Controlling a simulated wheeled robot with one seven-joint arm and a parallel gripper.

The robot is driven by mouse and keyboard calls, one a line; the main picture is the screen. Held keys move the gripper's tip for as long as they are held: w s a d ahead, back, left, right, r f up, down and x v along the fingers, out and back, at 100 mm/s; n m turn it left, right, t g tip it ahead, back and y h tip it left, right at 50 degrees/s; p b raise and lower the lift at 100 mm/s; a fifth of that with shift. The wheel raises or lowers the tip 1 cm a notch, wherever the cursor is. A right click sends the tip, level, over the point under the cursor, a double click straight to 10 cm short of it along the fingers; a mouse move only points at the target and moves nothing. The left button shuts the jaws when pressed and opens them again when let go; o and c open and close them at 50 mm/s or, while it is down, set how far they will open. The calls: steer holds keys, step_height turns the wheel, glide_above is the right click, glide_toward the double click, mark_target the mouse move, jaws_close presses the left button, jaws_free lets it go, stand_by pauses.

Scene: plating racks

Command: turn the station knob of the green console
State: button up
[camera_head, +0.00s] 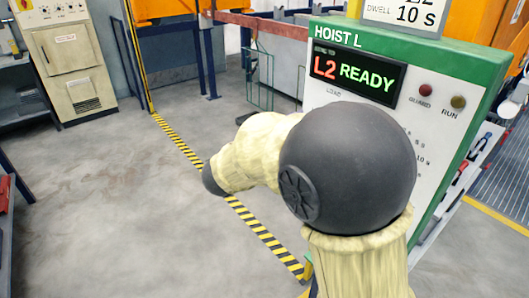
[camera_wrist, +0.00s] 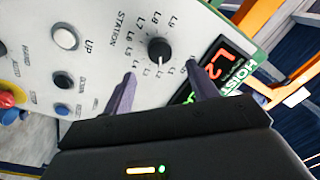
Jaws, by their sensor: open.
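The green console (camera_head: 430,43) stands at the right of the head view, headed HOIST L. Its display (camera_head: 353,73) reads L2 READY in red and green. In the wrist view the white panel shows the black round station knob (camera_wrist: 158,50), ringed by labels running from about L1 to L9. Which label its pointer marks is too small to tell surely. My gripper (camera_wrist: 160,71) is open and empty, its two purple-grey fingertips on either side of the knob's line, seemingly short of it. In the head view my arm hides the knob and the gripper.
Beside the knob are a white UP button (camera_wrist: 65,37), smaller black and blue buttons (camera_wrist: 62,109) and a red-and-yellow emergency button (camera_wrist: 8,97). A yellow-black floor stripe (camera_head: 240,208) runs left of the console. A beige cabinet (camera_head: 70,65) stands far left. Open floor lies between.

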steer(key=b+v, duration=0.1)
steer(key=v, duration=1)
steer(key=shift+w, duration=0.1)
steer(key=w+d+f+n+t+y+p, duration=0.3)
steer(key=w+n+y+p, duration=0.3)
steer(key=w+n+y, duration=0.6)
steer(key=s+d+f+n+g+y+p, duration=0.1)
steer(key=s+d+f+n+g, duration=0.1)
steer(key=s, duration=0.5)
steer(key=s+d+f+n+g+p, duration=0.2)
steer(key=s+d+f+n+g, duration=0.1)
steer(key=s+d+f+g, duration=0.1)
steer(key=s+d+f+n+g+y+p, duration=0.1)
steer(key=s+d+f+n+g+p, duration=0.1)
steer(key=s, duration=0.9)
step_height(320, 180, down, 2)
steer(key=d+n+g, duration=0.1)
steer(key=d+g, duration=0.1)
steer(key=g, duration=0.1)
steer(key=shift+d+g+y, duration=0.3)
steer(key=shift+d+g, duration=0.1)
